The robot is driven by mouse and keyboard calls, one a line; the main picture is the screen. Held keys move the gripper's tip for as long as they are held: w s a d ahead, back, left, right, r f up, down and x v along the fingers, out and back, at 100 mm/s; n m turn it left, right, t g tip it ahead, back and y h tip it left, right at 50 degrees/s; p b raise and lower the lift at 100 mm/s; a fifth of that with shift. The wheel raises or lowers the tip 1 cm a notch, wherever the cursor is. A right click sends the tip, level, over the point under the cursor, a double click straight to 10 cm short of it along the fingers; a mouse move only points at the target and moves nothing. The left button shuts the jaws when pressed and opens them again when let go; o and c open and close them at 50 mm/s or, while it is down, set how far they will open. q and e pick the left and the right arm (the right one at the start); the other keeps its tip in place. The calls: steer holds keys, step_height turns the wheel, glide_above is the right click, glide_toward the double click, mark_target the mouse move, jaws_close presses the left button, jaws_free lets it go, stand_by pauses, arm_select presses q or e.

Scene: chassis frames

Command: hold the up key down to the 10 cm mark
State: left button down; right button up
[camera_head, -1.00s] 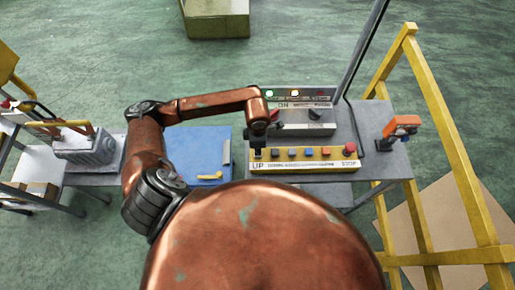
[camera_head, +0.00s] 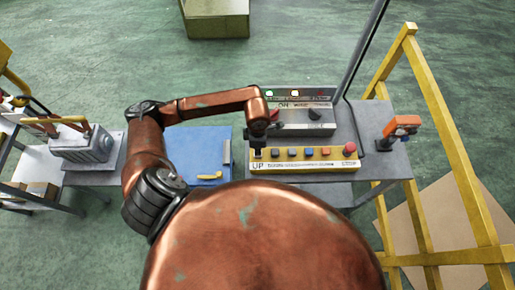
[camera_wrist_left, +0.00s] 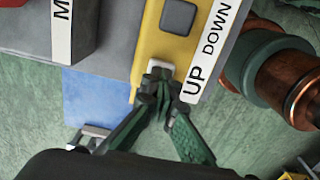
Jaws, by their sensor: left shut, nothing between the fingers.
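The yellow key panel (camera_head: 305,164) lies on the grey bench, with a row of several keys and a red button at its right end. Its left end is printed UP. My left gripper (camera_head: 258,153) is shut and empty, pointing down at the leftmost key. In the left wrist view, the shut fingertips (camera_wrist_left: 160,88) meet the pale up key (camera_wrist_left: 160,66) beside the UP label (camera_wrist_left: 195,80). How deep the key sits is hidden by the fingers. No 10 cm mark is legible. My right gripper is not in view.
A grey box (camera_head: 303,120) with lamps and dark knobs stands behind the panel. An orange device (camera_head: 402,126) is at the bench's right, near a yellow frame (camera_head: 445,140). A grey ribbed block (camera_head: 88,148) stands farther left.

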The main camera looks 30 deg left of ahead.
arm_select(q)
steer(key=shift+s+f, duration=0.3)
steer(key=shift+f, duration=0.1)
stand_by(0.5)
steer(key=shift+r+p, duration=0.3)
steer(key=shift+r, duration=0.1)
steer(key=r, duration=0.1)
steer(key=r+p, duration=0.1)
steer(key=r, duration=0.1)
steer(key=shift+w, duration=0.35)
step_height(320, 180, up, 11)
steer(key=b, duration=0.1)
steer(key=shift+b, duration=0.4)
